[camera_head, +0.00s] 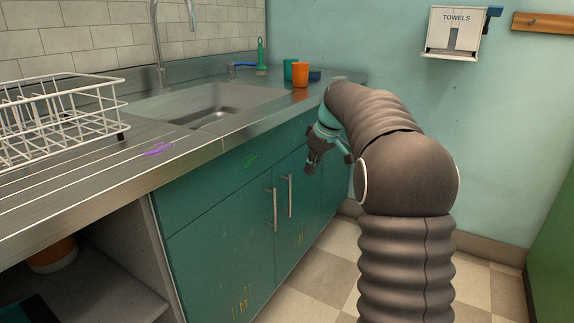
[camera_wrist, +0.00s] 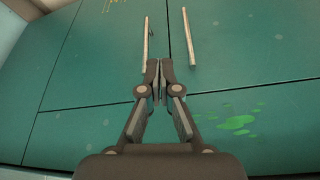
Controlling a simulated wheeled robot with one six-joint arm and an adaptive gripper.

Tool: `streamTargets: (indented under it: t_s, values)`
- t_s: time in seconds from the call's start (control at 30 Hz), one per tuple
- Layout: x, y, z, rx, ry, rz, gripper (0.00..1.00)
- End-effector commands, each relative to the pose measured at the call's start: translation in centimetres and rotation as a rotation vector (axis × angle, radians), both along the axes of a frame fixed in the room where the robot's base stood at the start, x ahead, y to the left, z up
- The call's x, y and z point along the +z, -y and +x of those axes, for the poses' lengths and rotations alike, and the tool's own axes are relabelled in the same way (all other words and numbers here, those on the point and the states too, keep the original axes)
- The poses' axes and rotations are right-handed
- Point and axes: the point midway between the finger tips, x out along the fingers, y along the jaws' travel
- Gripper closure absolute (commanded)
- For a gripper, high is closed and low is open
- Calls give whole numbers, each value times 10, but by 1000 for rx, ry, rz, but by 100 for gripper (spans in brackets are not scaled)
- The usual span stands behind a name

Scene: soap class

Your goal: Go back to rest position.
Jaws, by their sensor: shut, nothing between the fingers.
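My gripper (camera_head: 312,163) hangs at the end of my bent arm, in front of the green cabinet (camera_head: 215,225) and below the counter edge. Behind the fingertips in that view are the cabinet doors and two metal handles (camera_wrist: 189,38). The wrist view shows no object held.
The steel counter (camera_head: 190,145) has a sink (camera_head: 215,105), a faucet (camera_head: 158,50) and a white dish rack (camera_head: 55,110). An orange cup (camera_head: 300,75) and a green cup (camera_head: 288,70) stand at its far end. A towel dispenser (camera_head: 455,32) hangs on the wall. Checkered floor is open at right.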

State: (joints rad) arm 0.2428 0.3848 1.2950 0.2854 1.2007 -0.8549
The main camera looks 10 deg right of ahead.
Motion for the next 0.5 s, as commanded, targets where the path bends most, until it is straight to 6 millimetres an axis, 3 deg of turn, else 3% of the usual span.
streamTargets:
  t_s: [0.27,0.4,0.5]
  values:
    - [0,3,3,-114,-5,26,100]
    - [-37,7,-10,-250,-81,44,100]
    - [-51,7,-28,-332,-117,49,100]
